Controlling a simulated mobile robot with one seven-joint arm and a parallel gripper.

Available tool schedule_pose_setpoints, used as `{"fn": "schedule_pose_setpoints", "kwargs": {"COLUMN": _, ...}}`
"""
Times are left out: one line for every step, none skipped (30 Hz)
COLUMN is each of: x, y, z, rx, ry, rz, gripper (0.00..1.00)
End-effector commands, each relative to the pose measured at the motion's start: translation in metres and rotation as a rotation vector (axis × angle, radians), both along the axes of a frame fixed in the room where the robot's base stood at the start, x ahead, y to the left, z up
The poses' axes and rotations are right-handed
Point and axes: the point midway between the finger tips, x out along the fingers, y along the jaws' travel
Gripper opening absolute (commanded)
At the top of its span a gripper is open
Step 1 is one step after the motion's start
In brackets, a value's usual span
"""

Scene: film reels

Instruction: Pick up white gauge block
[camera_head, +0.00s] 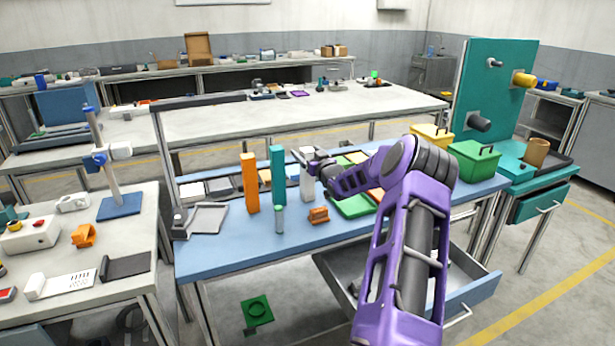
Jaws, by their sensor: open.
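The white gauge block (306,186) stands upright on the blue tabletop (235,256), near its middle. My purple arm reaches in from the lower right. My gripper (301,158) is at the top of the white block and is open. Its fingers are small in the picture, and I cannot tell whether they touch the block. To the left of the block stand a tall teal block (277,171) and a tall orange block (250,182). A short grey-green cylinder (279,219) stands in front of the teal block.
A green tray (354,206), partly hidden by my arm, is to the right. An open drawer (345,283) juts out below the table.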

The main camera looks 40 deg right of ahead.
Motion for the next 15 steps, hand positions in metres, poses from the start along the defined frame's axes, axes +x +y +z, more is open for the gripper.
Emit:
{"fn": "schedule_pose_setpoints", "kwargs": {"x": -0.0001, "y": 0.0002, "z": 0.0, "rx": 0.0, "ry": 0.0, "rz": 0.0, "gripper": 0.85}}
{"fn": "schedule_pose_setpoints", "kwargs": {"x": -0.0002, "y": 0.0002, "z": 0.0, "rx": 0.0, "ry": 0.0, "rz": 0.0, "gripper": 0.85}}
{"fn": "schedule_pose_setpoints", "kwargs": {"x": -0.0002, "y": 0.0002, "z": 0.0, "rx": 0.0, "ry": 0.0, "rz": 0.0, "gripper": 0.81}}
{"fn": "schedule_pose_setpoints", "kwargs": {"x": -0.0002, "y": 0.0002, "z": 0.0, "rx": 0.0, "ry": 0.0, "rz": 0.0, "gripper": 0.76}}
{"fn": "schedule_pose_setpoints", "kwargs": {"x": -0.0003, "y": 0.0003, "z": 0.0, "rx": 0.0, "ry": 0.0, "rz": 0.0, "gripper": 0.71}}
{"fn": "schedule_pose_setpoints", "kwargs": {"x": -0.0003, "y": 0.0003, "z": 0.0, "rx": 0.0, "ry": 0.0, "rz": 0.0, "gripper": 0.63}}
{"fn": "schedule_pose_setpoints", "kwargs": {"x": -0.0003, "y": 0.0003, "z": 0.0, "rx": 0.0, "ry": 0.0, "rz": 0.0, "gripper": 0.58}}
{"fn": "schedule_pose_setpoints", "kwargs": {"x": -0.0003, "y": 0.0002, "z": 0.0, "rx": 0.0, "ry": 0.0, "rz": 0.0, "gripper": 0.53}}
{"fn": "schedule_pose_setpoints", "kwargs": {"x": -0.0004, "y": 0.0002, "z": 0.0, "rx": 0.0, "ry": 0.0, "rz": 0.0, "gripper": 0.45}}
{"fn": "schedule_pose_setpoints", "kwargs": {"x": -0.0004, "y": 0.0002, "z": 0.0, "rx": 0.0, "ry": 0.0, "rz": 0.0, "gripper": 0.4}}
{"fn": "schedule_pose_setpoints", "kwargs": {"x": -0.0004, "y": 0.0002, "z": 0.0, "rx": 0.0, "ry": 0.0, "rz": 0.0, "gripper": 0.35}}
{"fn": "schedule_pose_setpoints", "kwargs": {"x": -0.0003, "y": 0.0003, "z": 0.0, "rx": 0.0, "ry": 0.0, "rz": 0.0, "gripper": 0.27}}
{"fn": "schedule_pose_setpoints", "kwargs": {"x": -0.0004, "y": 0.0002, "z": 0.0, "rx": 0.0, "ry": 0.0, "rz": 0.0, "gripper": 0.22}}
{"fn": "schedule_pose_setpoints", "kwargs": {"x": -0.0004, "y": 0.0002, "z": 0.0, "rx": 0.0, "ry": 0.0, "rz": 0.0, "gripper": 0.17}}
{"fn": "schedule_pose_setpoints", "kwargs": {"x": -0.0005, "y": 0.0002, "z": 0.0, "rx": 0.0, "ry": 0.0, "rz": 0.0, "gripper": 0.09}}
